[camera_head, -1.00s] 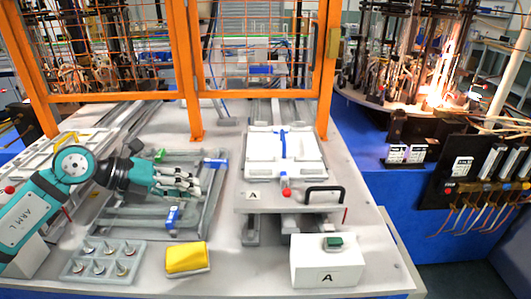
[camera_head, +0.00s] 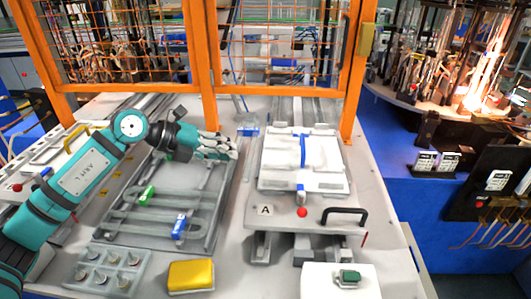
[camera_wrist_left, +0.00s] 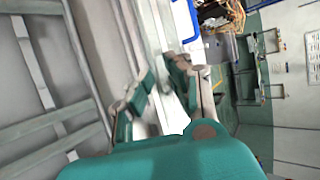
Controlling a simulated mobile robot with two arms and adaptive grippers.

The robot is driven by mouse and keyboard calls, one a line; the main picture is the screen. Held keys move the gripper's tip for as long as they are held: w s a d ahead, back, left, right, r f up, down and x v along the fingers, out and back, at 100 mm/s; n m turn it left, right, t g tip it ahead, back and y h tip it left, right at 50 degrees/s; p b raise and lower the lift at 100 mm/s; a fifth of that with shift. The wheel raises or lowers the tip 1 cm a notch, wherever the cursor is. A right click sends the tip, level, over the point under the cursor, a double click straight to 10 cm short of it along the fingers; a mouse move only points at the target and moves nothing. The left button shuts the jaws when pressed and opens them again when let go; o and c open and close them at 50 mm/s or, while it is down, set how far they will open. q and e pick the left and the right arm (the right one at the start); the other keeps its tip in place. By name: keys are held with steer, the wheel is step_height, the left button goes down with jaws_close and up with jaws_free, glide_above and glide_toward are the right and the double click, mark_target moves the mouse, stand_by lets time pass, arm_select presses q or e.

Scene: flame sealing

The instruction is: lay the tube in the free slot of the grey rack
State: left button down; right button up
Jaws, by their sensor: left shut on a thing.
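My left gripper (camera_head: 222,148) is above the far end of the grey rack (camera_head: 222,212) in the head view, shut on the tube. The tube is clear and hard to make out; its blue end piece (camera_head: 248,131) shows just beyond the fingertips. In the left wrist view the fingers (camera_wrist_left: 160,90) close around the tube, and the blue piece (camera_wrist_left: 188,20) shows at the top. I cannot tell clearly which slot is free. My right gripper is not in view.
A white fixture (camera_head: 290,175) with a black handle (camera_head: 343,215) stands right of the rack. The orange fence (camera_head: 205,80) rises behind.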

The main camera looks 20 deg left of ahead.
mark_target(254, 146)
arm_select(q)
steer(key=w+d+p, duration=0.1)
steer(key=w+d, duration=0.2)
steer(key=shift+w+d+r, duration=0.1)
steer(key=shift+w+d, duration=0.15)
steer(key=shift+d, duration=0.05)
steer(key=shift+w+d+f+p, duration=0.25)
steer(key=shift+w+d+p, duration=0.4)
steer(key=shift+w+d, duration=0.4)
steer(key=shift+w+d+f, duration=0.15)
steer(key=shift+w+d, duration=0.15)
steer(key=shift+w, duration=0.2)
steer(key=shift+w+d+p, duration=0.35)
steer(key=shift+d+p, duration=0.05)
step_height(254, 146, down, 2)
steer(key=shift+w+d+f+p, duration=0.1)
steer(key=shift+f+p, duration=0.05)
steer(key=shift+p, duration=0.8)
steer(key=shift+f, duration=0.55)
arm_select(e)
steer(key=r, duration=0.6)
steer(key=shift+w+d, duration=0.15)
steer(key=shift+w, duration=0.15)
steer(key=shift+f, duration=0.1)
